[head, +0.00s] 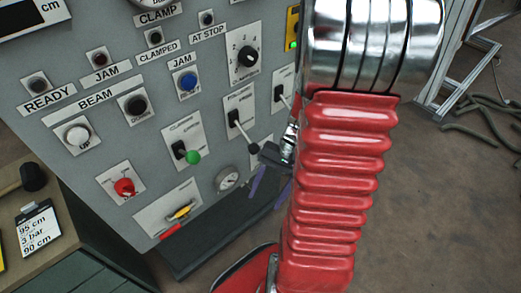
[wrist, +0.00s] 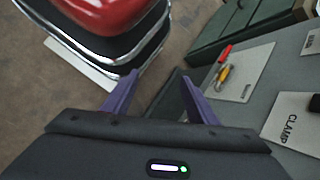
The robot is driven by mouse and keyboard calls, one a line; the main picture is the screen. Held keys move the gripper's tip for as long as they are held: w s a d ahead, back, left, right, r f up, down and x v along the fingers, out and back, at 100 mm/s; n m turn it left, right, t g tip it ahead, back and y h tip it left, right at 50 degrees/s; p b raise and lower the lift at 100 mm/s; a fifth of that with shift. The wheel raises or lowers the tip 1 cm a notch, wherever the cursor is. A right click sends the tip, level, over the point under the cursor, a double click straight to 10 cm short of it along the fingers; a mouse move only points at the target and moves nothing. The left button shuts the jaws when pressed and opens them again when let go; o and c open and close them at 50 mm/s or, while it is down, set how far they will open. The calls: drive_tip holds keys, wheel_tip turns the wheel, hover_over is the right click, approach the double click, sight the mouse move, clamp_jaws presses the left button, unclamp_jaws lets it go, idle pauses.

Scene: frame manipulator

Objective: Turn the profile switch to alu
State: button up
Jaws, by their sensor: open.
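The grey control panel (head: 140,120) carries several switches, and I cannot tell for sure which is the profile switch. A black-knobbed lever (head: 238,121) sits on a white plate whose label is too small to read. Another lever (head: 280,95) is to its right, partly hidden by my arm. A numbered rotary knob (head: 247,56) is above them.
A workbench (head: 90,235) stands at left. Hoses (head: 485,125) lie on the floor at right.

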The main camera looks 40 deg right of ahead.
drive_tip(key=w+d+f+m+t+y, duration=0.1)
drive_tip(key=d+f+m+t+y, duration=0.15)
drive_tip(key=f+m+t, duration=0.4)
drive_tip(key=w+d+f+m+t+y, duration=0.1)
drive_tip(key=d+f+m+t+y, duration=0.15)
drive_tip(key=f+m+t, duration=0.35)
drive_tip(key=w+d+f+m+t+h, duration=0.1)
drive_tip(key=d+f+m+t+h, duration=0.1)
drive_tip(key=d, duration=0.5)
drive_tip(key=w+d+f+m+t+h, duration=0.1)
drive_tip(key=w+d+f+t+h, duration=0.1)
drive_tip(key=d+t+h, duration=0.2)
drive_tip(key=d+h, duration=0.2)
drive_tip(key=h, duration=0.1)
drive_tip(key=shift+d+f+m, duration=0.35)
drive_tip(key=shift+d+f, duration=0.05)
drive_tip(key=w+a, duration=0.1)
drive_tip(key=w, duration=1.2)
drive_tip(key=shift+w, duration=0.35)
drive_tip(key=shift+c, duration=0.4)
